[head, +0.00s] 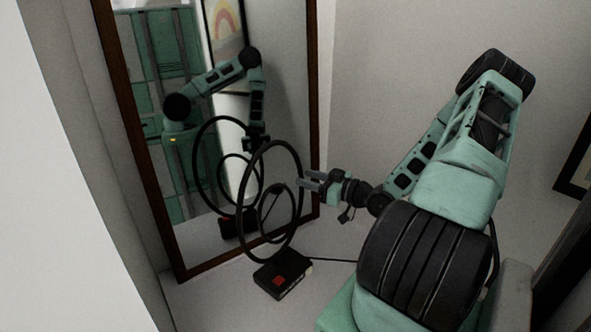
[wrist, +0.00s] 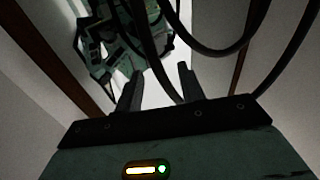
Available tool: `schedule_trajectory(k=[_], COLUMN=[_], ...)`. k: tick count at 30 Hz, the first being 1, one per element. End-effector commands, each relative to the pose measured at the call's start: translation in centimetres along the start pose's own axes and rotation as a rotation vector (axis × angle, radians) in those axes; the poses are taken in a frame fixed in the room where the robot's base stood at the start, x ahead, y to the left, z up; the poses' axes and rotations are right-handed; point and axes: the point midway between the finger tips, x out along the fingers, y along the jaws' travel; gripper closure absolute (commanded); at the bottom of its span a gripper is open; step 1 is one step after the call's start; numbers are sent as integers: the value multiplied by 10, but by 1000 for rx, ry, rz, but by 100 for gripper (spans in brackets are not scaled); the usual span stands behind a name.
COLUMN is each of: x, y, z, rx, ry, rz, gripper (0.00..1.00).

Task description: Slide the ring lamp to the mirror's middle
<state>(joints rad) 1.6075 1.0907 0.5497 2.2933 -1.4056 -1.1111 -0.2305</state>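The ring lamp has large and small upright black rings (head: 298,178) on a black block base (head: 283,277) with a red patch on top. It stands on the pale surface in front of the mirror (head: 287,105), apart from the glass, and its reflection shows behind it. The mirror is tall with a brown wooden frame. My gripper (head: 302,180) is just right of the rings, fingers pointing left towards them. Dark ring curves (wrist: 215,50) pass close beyond the fingers. Contact cannot be told.
A thin black cord (head: 335,260) runs right from the lamp base and goes behind my arm. A white wall edge (head: 50,200) fills the left. A plain wall (head: 400,60) stands at the back right, with a dark picture frame (head: 573,188) at the far right.

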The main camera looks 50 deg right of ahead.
Motion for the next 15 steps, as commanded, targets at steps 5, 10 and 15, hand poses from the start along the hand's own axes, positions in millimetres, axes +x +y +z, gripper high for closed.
schedule_trajectory(k=[5,10,15], x=[29,44,49], y=[-1,0,0], z=[-3,-1,0], rx=[2,1,1], ry=[2,0,0], rz=[-2,0,1], gripper=[61,61,61])
